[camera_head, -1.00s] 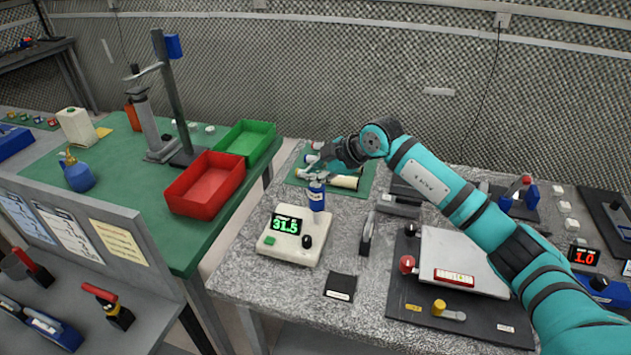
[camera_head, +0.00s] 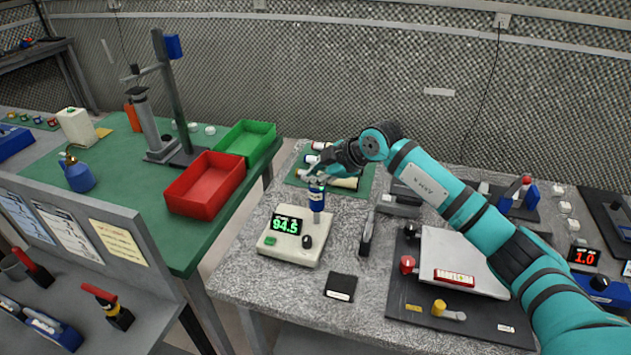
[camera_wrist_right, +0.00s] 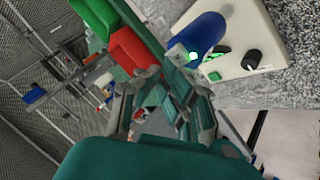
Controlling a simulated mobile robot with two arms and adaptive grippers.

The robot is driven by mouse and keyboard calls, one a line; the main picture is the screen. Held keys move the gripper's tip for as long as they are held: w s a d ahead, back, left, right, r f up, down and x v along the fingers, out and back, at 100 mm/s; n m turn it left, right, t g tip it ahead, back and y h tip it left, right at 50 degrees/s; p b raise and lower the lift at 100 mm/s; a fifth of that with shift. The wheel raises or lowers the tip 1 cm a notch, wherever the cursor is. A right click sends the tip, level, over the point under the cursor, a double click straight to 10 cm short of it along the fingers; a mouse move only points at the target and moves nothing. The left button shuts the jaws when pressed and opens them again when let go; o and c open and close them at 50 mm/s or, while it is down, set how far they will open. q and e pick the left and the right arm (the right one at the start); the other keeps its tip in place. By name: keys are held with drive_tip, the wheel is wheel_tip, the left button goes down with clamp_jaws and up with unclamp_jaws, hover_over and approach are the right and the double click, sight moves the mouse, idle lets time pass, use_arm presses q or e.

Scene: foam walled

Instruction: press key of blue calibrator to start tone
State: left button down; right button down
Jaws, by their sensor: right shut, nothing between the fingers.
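The blue calibrator (camera_head: 317,201) stands upright on the white meter box (camera_head: 277,251). The meter's display (camera_head: 288,226) reads 94.5 in green. In the right wrist view the calibrator (camera_wrist_right: 203,34) shows a small lit green-white spot (camera_wrist_right: 193,56) on its end. My right gripper (camera_head: 317,182) is shut and empty, at the top of the calibrator in the head view. It also shows in the right wrist view (camera_wrist_right: 165,92). I cannot tell whether its fingers touch the calibrator. My left gripper is not in view.
The meter has a green button (camera_head: 270,240) and a black knob (camera_head: 307,241). A green mat (camera_head: 366,183) with cylinders lies behind. A red bin (camera_head: 205,186) and green bin (camera_head: 246,143) stand left on the green table. A black pad (camera_head: 341,287) lies in front.

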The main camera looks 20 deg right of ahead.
sight(314, 185)
drive_tip(key=shift+r+p, duration=0.4)
wheel_tip(314, 185, up, 6)
drive_tip(key=p, duration=0.5)
